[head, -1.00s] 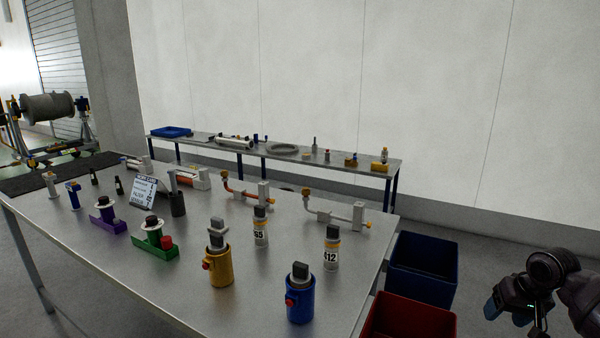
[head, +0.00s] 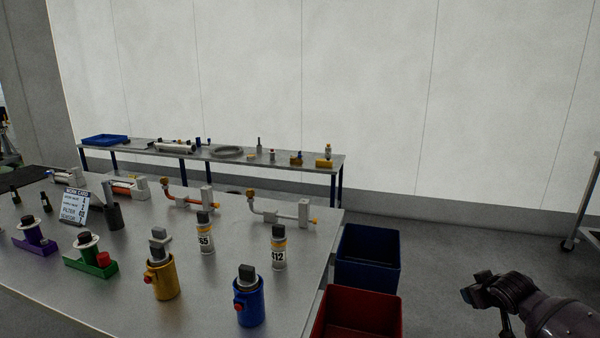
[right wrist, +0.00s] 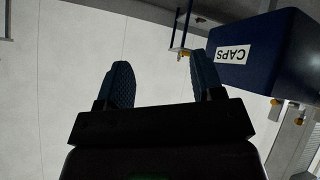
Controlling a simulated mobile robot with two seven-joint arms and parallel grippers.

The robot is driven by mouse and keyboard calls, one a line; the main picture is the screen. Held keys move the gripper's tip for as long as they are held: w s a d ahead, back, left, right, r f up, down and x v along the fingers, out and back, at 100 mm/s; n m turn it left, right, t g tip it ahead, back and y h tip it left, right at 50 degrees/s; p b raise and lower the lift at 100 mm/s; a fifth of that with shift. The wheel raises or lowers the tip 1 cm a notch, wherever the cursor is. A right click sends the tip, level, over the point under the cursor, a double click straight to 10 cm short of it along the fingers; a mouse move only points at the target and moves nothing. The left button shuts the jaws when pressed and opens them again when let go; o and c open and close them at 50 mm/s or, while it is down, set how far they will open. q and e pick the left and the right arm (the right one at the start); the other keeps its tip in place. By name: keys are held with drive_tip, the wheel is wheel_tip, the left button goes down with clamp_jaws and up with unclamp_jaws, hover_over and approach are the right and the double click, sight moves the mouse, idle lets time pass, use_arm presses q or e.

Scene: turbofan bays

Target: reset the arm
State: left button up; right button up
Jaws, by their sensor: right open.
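My right arm comes in at the lower right of the head view, and its gripper (head: 482,296) hangs over the floor to the right of the bins, clear of the table. In the right wrist view the two blue padded fingers of the right gripper (right wrist: 164,84) stand apart with nothing between them. Past the fingers I see pale floor or wall. A dark blue box labelled CAPS (right wrist: 262,52) is beyond the right finger; I cannot tell whether it is close to it. My left gripper is not in view.
The steel table (head: 205,290) holds a yellow canister (head: 163,282), a blue canister (head: 249,303), bottles, pipe fittings and a work card (head: 75,207). A blue bin (head: 367,262) and a red bin (head: 357,316) stand at its right. A long bench (head: 284,162) runs along the wall.

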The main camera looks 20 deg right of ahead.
drive_tip(key=w+r+n+t, duration=0.3)
drive_tip(key=r+n+t, duration=0.2)
drive_tip(key=r+n, duration=0.1)
drive_tip(key=s+a+f+g+y, duration=0.2)
drive_tip(key=s+a+f+y, duration=0.1)
drive_tip(key=s+a+f, duration=1.4)
drive_tip(key=s+a+m+y+p, duration=0.1)
drive_tip(key=s+a+m, duration=0.3)
drive_tip(key=s+a, duration=1)
drive_tip(key=a, duration=0.2)
drive_tip(key=shift+s+a+f+m+g+p, duration=0.3)
drive_tip(key=shift+s+a+f+m+g, duration=0.05)
drive_tip(key=shift+f+m+g, duration=0.05)
